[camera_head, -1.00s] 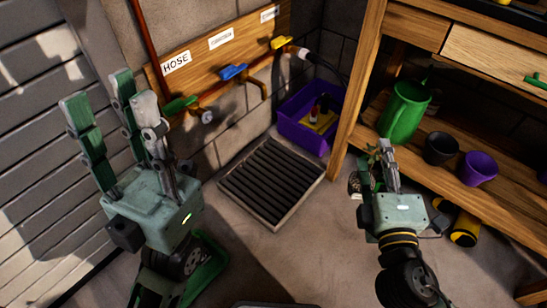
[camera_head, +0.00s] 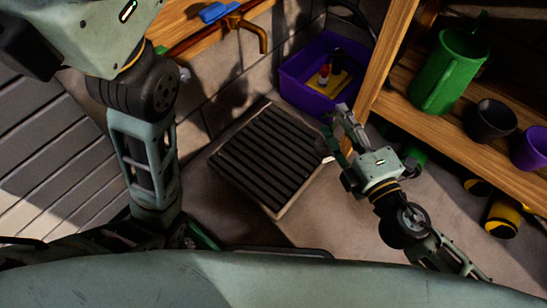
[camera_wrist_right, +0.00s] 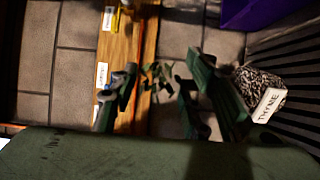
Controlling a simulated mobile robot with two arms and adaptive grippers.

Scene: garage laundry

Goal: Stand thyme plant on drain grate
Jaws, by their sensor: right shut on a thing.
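My right gripper (camera_head: 345,130) is just right of the drain grate (camera_head: 268,155), beside its upper right edge. In the right wrist view it is shut on the thyme plant, which has a black-and-white patterned pot (camera_wrist_right: 252,82) with a white THYME label. Its green leaves (camera_wrist_right: 156,76) show between the fingers, which partly cover the pot. In this view the dark slats of the grate (camera_wrist_right: 296,60) lie behind the pot. I cannot tell whether the pot touches anything below. My left gripper's body (camera_head: 85,30) is close to the head camera at upper left; its fingers are out of frame.
A purple bin (camera_head: 300,85) with small items stands behind the grate. A wooden shelf (camera_head: 400,85) on the right holds a green jug (camera_head: 450,70), a black pot (camera_head: 491,120) and a purple pot (camera_head: 532,148). The grate looks bare.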

